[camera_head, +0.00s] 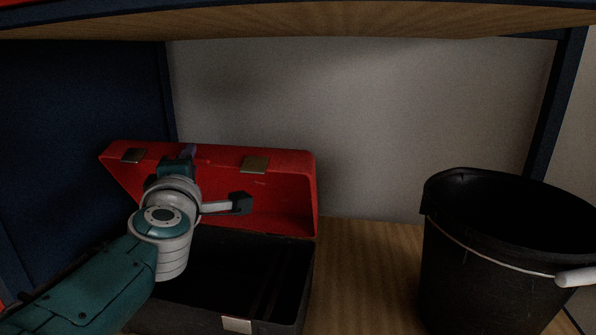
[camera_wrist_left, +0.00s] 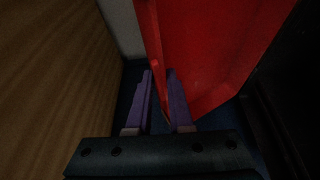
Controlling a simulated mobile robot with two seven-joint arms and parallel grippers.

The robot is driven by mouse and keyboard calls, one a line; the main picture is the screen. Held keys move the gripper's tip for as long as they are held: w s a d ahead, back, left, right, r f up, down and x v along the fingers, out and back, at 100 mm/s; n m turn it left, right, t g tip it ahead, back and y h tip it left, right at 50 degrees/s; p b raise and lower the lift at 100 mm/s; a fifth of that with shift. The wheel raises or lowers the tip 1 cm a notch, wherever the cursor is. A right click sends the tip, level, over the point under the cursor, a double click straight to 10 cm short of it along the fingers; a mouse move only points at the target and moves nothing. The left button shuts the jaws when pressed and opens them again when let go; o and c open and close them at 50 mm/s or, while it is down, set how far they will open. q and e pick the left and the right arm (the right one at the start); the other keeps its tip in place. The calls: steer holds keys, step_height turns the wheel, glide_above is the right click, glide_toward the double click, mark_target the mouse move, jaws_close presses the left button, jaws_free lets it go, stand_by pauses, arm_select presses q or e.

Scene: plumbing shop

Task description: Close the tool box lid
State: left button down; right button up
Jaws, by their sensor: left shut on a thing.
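The tool box has a red lid (camera_head: 275,195) standing open at the back and a black base (camera_head: 297,285) with a dark, empty-looking inside. Two metal latches sit on the lid's upper edge. My left gripper (camera_head: 187,153) reaches over the base to the lid's upper edge, left of its middle. In the left wrist view, the purple fingers (camera_wrist_left: 160,78) are on either side of the red lid's edge (camera_wrist_left: 215,50), shut on it. My arm hides part of the lid and the base's left side. My right gripper is not in view.
A black bucket (camera_head: 465,285) with a white-gripped handle stands right of the tool box on the wooden shelf (camera_head: 365,270). A strip of shelf between them is clear. A wooden shelf board (camera_head: 330,22) hangs overhead, and a dark blue side panel (camera_head: 80,130) is at left.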

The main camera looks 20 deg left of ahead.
mark_target(171, 303)
arm_select(q)
steer(key=s+d+f+b, duration=0.1)
steer(key=s+f+b, duration=0.1)
steer(key=s+f, duration=0.1)
steer(key=s+f+b, duration=0.2)
steer(key=s+f, duration=0.2)
steer(key=f, duration=0.2)
steer(key=s+d+f+b, duration=0.1)
steer(key=s+f+b, duration=0.1)
steer(key=s+f, duration=0.2)
steer(key=shift+d+f, duration=0.35)
steer(key=shift+f, duration=0.4)
steer(key=shift+s+f+b, duration=0.2)
steer(key=shift+f+b, duration=0.6)
steer(key=shift+b, duration=0.1)
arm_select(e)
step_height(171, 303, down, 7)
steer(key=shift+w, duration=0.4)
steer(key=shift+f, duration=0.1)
arm_select(q)
steer(key=c, duration=0.8)
jaws_free()
steer(key=shift+c, duration=0.2)
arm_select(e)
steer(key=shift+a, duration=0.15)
arm_select(q)
steer(key=shift+d, duration=0.1)
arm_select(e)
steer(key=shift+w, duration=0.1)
